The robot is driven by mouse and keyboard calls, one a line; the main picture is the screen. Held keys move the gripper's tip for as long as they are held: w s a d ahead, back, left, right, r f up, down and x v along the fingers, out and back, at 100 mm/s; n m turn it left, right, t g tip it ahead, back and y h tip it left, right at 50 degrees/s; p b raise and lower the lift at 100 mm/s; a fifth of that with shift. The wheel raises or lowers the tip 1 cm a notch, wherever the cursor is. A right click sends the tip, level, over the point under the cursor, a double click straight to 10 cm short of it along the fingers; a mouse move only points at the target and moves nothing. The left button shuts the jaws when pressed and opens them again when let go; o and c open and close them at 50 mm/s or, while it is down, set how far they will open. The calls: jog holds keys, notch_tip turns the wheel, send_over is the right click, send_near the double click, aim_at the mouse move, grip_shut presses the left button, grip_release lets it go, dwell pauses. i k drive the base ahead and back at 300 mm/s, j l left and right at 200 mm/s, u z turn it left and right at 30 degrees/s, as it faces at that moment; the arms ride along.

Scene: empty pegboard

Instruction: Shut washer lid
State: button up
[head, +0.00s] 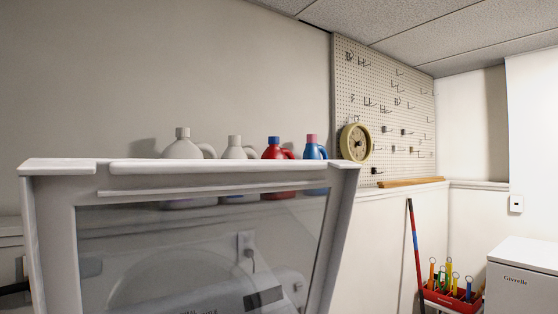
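The washer lid (190,183) stands raised in the head view, filling the lower left and middle. It has a pale grey frame around a large see-through panel (200,250). Its top edge is near the level of the bottles behind it. The washer's body is mostly hidden; parts of a pale machine with a dark panel show faintly through the lid. My gripper cannot be made out in this view. A small dark shape at the lower left edge is too cut off to identify.
Behind the lid stand two pale bottles (183,146), a red bottle (276,152) and a blue bottle (314,152). At right are a red caddy (452,301) and a white appliance (520,275).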

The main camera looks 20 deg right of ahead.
aim_at(51, 190)
jog(key=i+l+u, duration=0.1)
jog(key=l+u, duration=0.4)
jog(key=l, duration=0.95)
